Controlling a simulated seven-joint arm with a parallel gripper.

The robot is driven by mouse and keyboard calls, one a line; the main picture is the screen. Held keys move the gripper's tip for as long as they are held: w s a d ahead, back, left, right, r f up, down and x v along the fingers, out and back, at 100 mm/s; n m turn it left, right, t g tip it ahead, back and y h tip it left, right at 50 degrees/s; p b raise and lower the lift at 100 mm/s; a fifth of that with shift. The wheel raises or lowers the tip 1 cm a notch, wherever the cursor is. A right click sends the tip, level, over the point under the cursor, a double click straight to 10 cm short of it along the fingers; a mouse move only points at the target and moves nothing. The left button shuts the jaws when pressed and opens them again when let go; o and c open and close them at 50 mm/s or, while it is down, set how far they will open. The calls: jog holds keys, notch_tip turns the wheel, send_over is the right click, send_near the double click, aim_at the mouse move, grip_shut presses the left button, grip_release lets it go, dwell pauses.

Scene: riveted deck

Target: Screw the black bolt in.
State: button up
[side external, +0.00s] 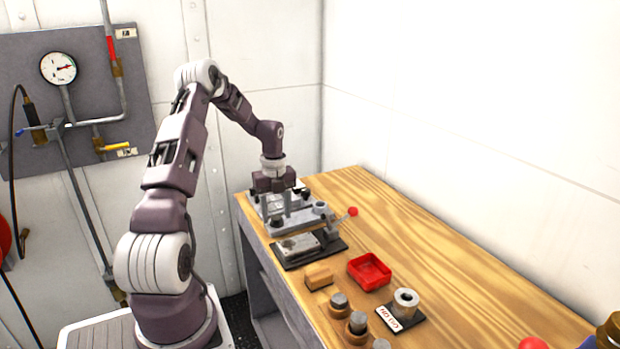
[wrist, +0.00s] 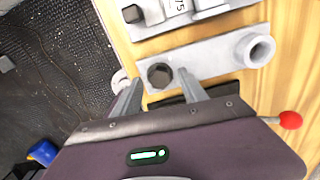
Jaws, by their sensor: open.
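The black bolt (wrist: 159,75) shows its dark hexagonal head at the left part of a grey metal plate (wrist: 205,62) in the wrist view. How deep it sits cannot be told. In the side external view the bolt (side external: 277,222) is a small dark spot on the plate (side external: 300,220). My gripper (wrist: 160,80) is open, with one finger to each side of the bolt head in the wrist view and a visible gap on both sides. In the side external view my gripper (side external: 275,203) points down over the fixtures, and its fingertips are hard to make out.
A grey tube (wrist: 259,49) stands at the plate's right end. A red-knobbed lever (side external: 352,211) sticks out nearby. Another plate with a dark bolt (wrist: 133,13) lies beyond. A red tray (side external: 369,271), a wooden block (side external: 318,276) and several cylinders stand in front.

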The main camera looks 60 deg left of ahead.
aim_at(278, 218)
jog(key=n, duration=1.9)
jog(key=shift+n, duration=0.3)
jog(key=n, duration=0.2)
jog(key=shift+n, duration=0.4)
jog(key=n, duration=0.5)
jog(key=shift+d, duration=0.1)
jog(key=n, duration=1.2)
jog(key=shift+n, duration=0.4)
jog(key=n, duration=0.6)
jog(key=shift+n, duration=0.4)
jog(key=n, duration=0.8)
jog(key=shift+n, duration=0.3)
jog(key=r, duration=0.8)
jog(key=shift+w+d, duration=0.2)
jog(key=d+r+m+t, duration=0.1)
jog(key=d+r+m, duration=0.4)
jog(key=d+m, duration=0.2)
jog(key=s+d+r+m+t, duration=0.1)
jog(key=d+r+m, duration=0.5)
jog(key=d, duration=0.5)
jog(key=s+d+r+m+t, duration=0.1)
jog(key=d+r+m, duration=0.5)
jog(key=d+m, duration=0.2)
jog(key=shift+s+d+y, duration=0.25)
jog(key=shift+d+y, duration=0.05)
jog(key=shift+d, duration=0.15)
